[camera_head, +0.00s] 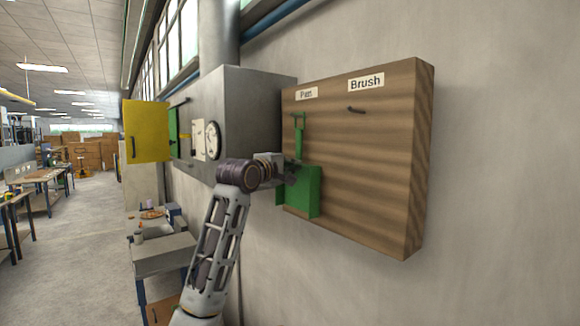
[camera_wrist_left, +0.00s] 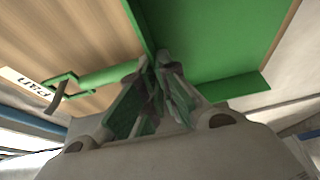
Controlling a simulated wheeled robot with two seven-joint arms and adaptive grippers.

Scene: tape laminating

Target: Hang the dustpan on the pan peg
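The green dustpan (camera_head: 306,190) is upright against the wooden board, its handle pointing up toward the "Pan" label. In the left wrist view the dustpan (camera_wrist_left: 215,45) fills the upper right, and its handle ends in an open loop. The dark pan peg (camera_wrist_left: 57,97) shows at that loop and appears to pass through it; whether it bears the weight I cannot tell. My left gripper (camera_head: 289,172) is at the left side of the pan. In the left wrist view its fingertips (camera_wrist_left: 158,68) are close together on the pan's thin side wall. My right gripper is out of view.
The wooden board (camera_head: 375,165) is on the wall, with a free peg (camera_head: 357,110) under the "Brush" label. A grey cabinet (camera_head: 250,110) with an open yellow door (camera_head: 147,130) is left of it. A grey box (camera_head: 163,253) stands below. The wall right of the board is bare.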

